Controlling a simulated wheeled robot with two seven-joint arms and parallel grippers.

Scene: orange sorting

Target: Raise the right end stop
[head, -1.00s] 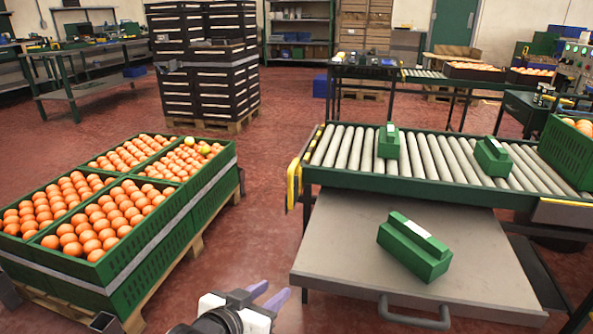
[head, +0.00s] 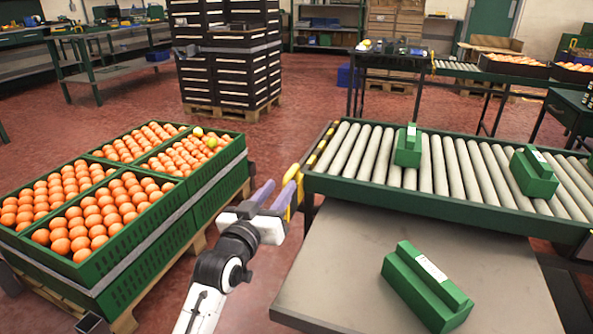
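A roller conveyor (head: 345,183) with a green frame stands at the right. A yellow part (head: 294,184) hangs at its left end, and a yellow-edged strip (head: 325,146) runs along that end. I cannot tell whether this is an end stop or whether it is raised. The conveyor's far right end is cut off by the picture edge. My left gripper (head: 277,187) is at the conveyor's left end. Its two purple fingers are apart with nothing seen between them. The right finger overlaps the yellow part in view; contact is unclear. My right gripper is not in view.
Two green blocks (head: 408,148) (head: 533,173) sit on the rollers. Another green block (head: 425,285) lies on the grey shelf (head: 340,270) in front. Green crates (head: 150,222) of oranges stand on a pallet at left. Red floor is clear between crates and conveyor.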

